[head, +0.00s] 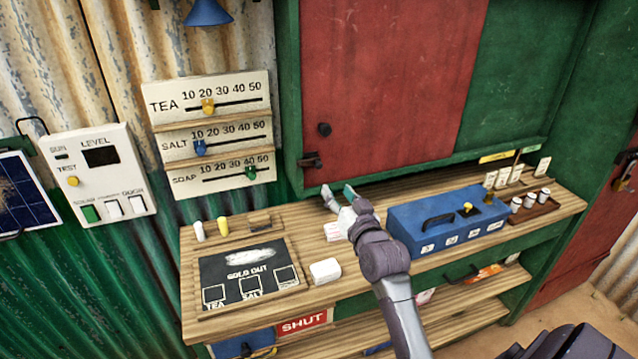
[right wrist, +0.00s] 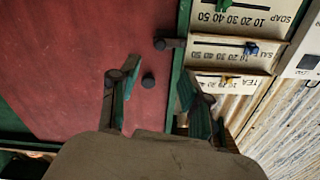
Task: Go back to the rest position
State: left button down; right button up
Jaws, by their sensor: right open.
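My right gripper (head: 340,197) is raised over the back of the wooden counter (head: 312,245), in front of the lower edge of the red shutter panel (head: 385,80). It is open, with nothing between its fingers. The right wrist view shows the two fingers of this gripper (right wrist: 158,98) spread apart, with the red panel (right wrist: 75,60) behind them. My right arm reaches up from the bottom of the head view and hides part of the counter. My left gripper is out of view.
A blue box (head: 410,222) stands right of my arm, with small jars (head: 530,201) beyond it. A chalkboard (head: 235,277) and a white block (head: 325,271) lie to the left. Slider boards (head: 208,135) and a switch panel (head: 97,172) hang on the wall.

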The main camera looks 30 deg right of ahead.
jog(key=s+a+f+n+g+y, duration=0.4)
jog(key=s+a+f+g, duration=0.2)
jog(key=s+a+f, duration=0.45)
jog(key=s+a+f+n+g, duration=0.2)
jog(key=s+a+f+g, duration=0.25)
jog(key=s, duration=0.55)
jog(key=s+a+f+n+g, duration=0.1)
jog(key=s+a+f+g, duration=0.3)
jog(key=s, duration=0.6)
notch_tip(320, 180, down, 28)
jog(key=s+b, duration=0.1)
jog(key=s, duration=0.1)
jog(key=s+d+f+g+b, duration=0.1)
jog(key=s+d+f+g, duration=0.1)
jog(key=s+f, duration=1.4)
jog(key=shift+d+f+n, duration=0.25)
jog(key=shift+f+n, duration=0.15)
jog(key=shift+f, duration=0.25)
